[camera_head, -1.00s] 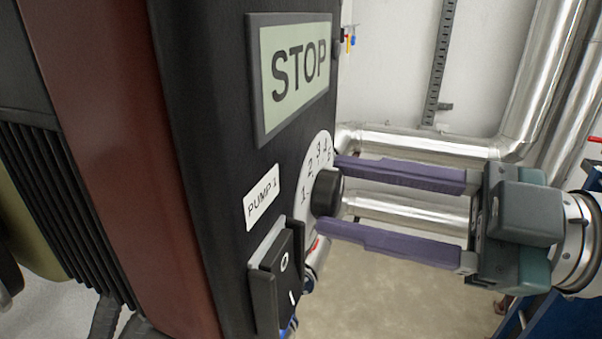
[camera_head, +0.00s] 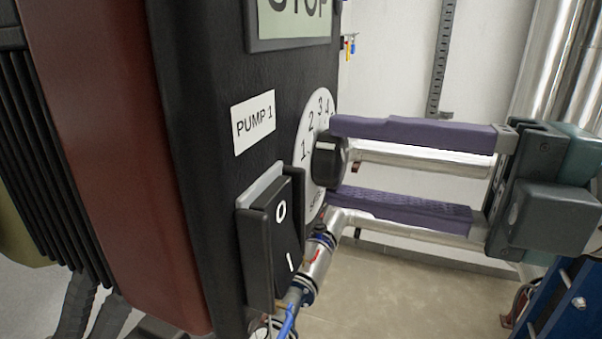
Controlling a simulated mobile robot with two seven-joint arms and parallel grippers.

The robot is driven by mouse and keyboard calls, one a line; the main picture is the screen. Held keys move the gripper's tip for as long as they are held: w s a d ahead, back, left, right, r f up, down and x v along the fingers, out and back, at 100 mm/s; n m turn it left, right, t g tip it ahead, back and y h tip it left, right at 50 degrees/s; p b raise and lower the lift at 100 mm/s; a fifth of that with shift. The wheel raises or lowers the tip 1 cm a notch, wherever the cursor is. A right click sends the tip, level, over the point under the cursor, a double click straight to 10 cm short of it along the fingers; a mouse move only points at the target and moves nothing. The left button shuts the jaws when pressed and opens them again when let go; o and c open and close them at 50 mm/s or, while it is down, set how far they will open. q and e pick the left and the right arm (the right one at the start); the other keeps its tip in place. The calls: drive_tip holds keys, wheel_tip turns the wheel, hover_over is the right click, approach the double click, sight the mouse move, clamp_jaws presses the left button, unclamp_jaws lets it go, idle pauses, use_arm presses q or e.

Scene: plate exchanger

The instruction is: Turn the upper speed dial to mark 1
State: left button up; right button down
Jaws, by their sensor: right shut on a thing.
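The speed dial is a black knob (camera_head: 327,162) on a white round scale (camera_head: 302,177) marked 1, 2, 3, 4, on the side of a dark pump housing. A short white line on the knob points left, roughly toward mark 1; the exact alignment is hard to judge at this angle. My right gripper (camera_head: 333,160) comes in from the right, with one purple finger above the knob and one below, and is shut on it. The far side of the scale is hidden by the knob and fingers. My left gripper is not in view.
A black rocker switch (camera_head: 276,240) marked 0 and I sits just below the dial. A PUMP 1 label (camera_head: 254,123) is to its left, and a STOP display (camera_head: 291,22) above. Metal pipes (camera_head: 420,160) run behind my gripper, above open floor (camera_head: 400,295).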

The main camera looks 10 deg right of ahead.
drive_tip(key=shift+n+b, duration=0.85)
drive_tip(key=shift+n, duration=0.75)
drive_tip(key=shift+c, duration=1.5)
unclamp_jaws()
drive_tip(key=shift+d+f, duration=0.1)
drive_tip(key=shift+s+d+f+b, duration=0.1)
drive_tip(key=shift+s+d+b, duration=0.15)
drive_tip(key=shift+b, duration=0.15)
drive_tip(key=b+v, duration=0.3)
drive_tip(key=v, duration=0.6)
drive_tip(key=shift+r, duration=0.2)
